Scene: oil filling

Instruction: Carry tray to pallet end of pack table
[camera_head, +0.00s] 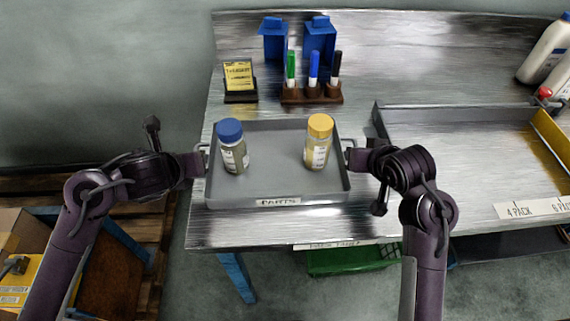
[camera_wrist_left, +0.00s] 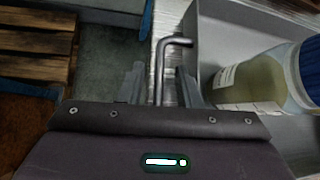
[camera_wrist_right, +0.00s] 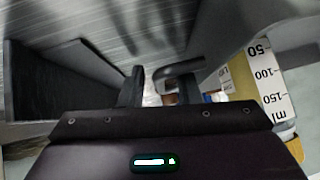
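The grey tray (camera_head: 235,196), labelled "PARTS", lies level at the left end of the metal pack table (camera_head: 225,228). It holds an upright blue-capped bottle (camera_head: 233,148) and an upright yellow-capped bottle (camera_head: 318,143). My left gripper (camera_head: 200,163) is at the tray's left handle. In the left wrist view the bent handle (camera_wrist_left: 161,72) stands between the open fingers (camera_wrist_left: 160,88), with gaps on both sides. My right gripper (camera_head: 353,158) is at the right handle. In the right wrist view the handle (camera_wrist_right: 178,70) lies between the fingers (camera_wrist_right: 162,90), which look apart.
A wooden pallet (camera_head: 155,222) with a box is on the floor at the left. Behind the tray stand a marker holder (camera_head: 312,97), a yellow note stand (camera_head: 239,82) and blue containers (camera_head: 319,42). A larger shallow tray (camera_head: 460,135) stands close on the right, with white bottles (camera_head: 545,50) behind.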

